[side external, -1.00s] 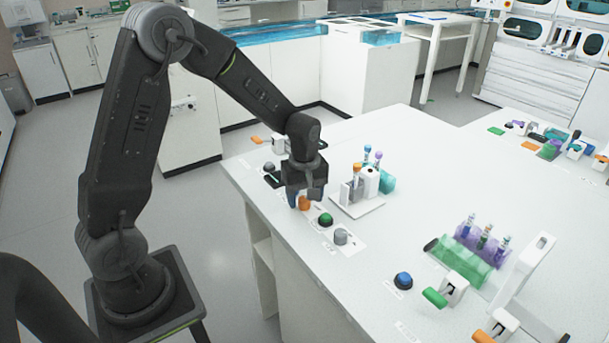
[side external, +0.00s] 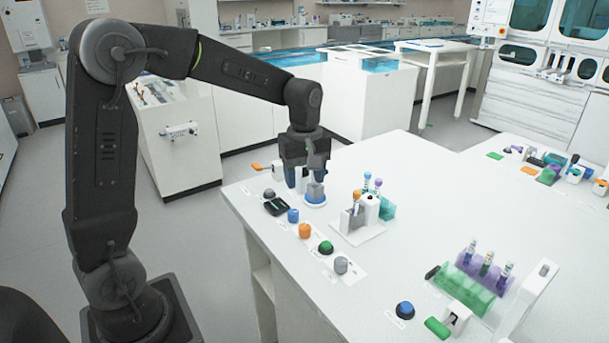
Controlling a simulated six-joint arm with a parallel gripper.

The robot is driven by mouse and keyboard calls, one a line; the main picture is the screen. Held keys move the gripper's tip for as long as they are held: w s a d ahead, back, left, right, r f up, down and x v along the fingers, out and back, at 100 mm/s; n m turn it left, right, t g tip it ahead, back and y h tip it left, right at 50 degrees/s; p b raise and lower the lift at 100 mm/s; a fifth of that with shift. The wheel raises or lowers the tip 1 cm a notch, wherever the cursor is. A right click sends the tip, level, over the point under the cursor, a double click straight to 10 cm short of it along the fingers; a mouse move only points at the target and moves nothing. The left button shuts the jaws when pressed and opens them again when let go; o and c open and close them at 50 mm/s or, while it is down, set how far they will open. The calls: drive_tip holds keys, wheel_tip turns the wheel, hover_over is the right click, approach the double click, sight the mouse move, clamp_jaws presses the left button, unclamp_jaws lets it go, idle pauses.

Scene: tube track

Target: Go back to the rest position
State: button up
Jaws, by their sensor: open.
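My gripper (side external: 304,188) points down over the far left part of the white table (side external: 440,190). It is open, and I see nothing held between its fingers. Just below and behind it is a grey piece on a round blue-and-white base (side external: 315,194); I cannot tell whether the fingers touch it. A blue knob (side external: 293,215), an orange knob (side external: 305,230), a green button (side external: 325,248) and a grey knob (side external: 341,265) stand in a row along the table's left edge.
A small white stand (side external: 359,217) with capped tubes is right of my gripper. A green and purple rack (side external: 470,280) with tubes stands at the front right, near a blue button (side external: 405,310). The table's middle is clear.

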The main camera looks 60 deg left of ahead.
drive_tip(key=s+d+r+m+t, duration=0.2)
drive_tip(key=s+d+m, duration=0.2)
drive_tip(key=s+m, duration=0.3)
drive_tip(key=s+d+r+m+t, duration=0.3)
drive_tip(key=s+m, duration=0.5)
drive_tip(key=s, duration=0.3)
drive_tip(key=shift+s+d+t, duration=0.3)
drive_tip(key=shift+s+d, duration=0.1)
drive_tip(key=shift+d, duration=0.45)
drive_tip(key=shift+r, duration=0.1)
